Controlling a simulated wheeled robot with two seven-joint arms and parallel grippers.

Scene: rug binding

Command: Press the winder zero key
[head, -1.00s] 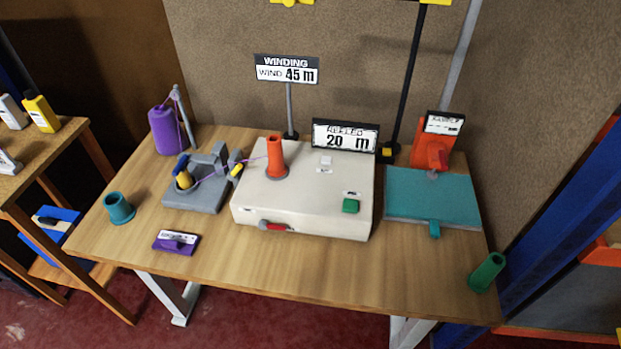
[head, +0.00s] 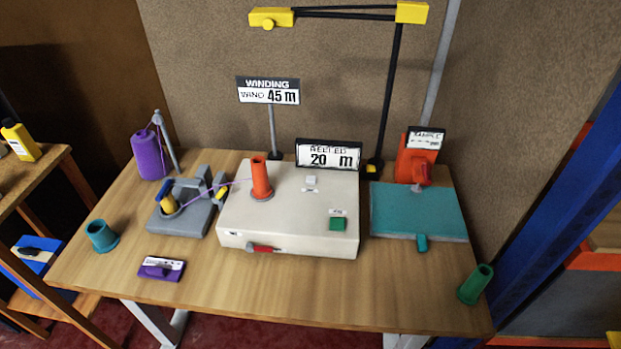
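The winder is a cream box (head: 288,240) in the middle of the table, with an orange cone (head: 261,178) on its top left. A white key (head: 311,181) sits on its top towards the back, and a green key (head: 337,224) near its front right; their small labels are too blurred to read. A red-handled lever (head: 262,248) is on the front face. The display (head: 328,155) at the back of the box reads 20 m. Neither of my grippers is in view.
A sign (head: 268,90) reads "WINDING, WIND 45 m". A grey guide block (head: 185,216), purple yarn cone (head: 150,154), teal cup (head: 101,236) and purple tag (head: 161,269) are left. A teal board (head: 418,211), orange sample unit (head: 417,160) and green tube (head: 475,284) are right.

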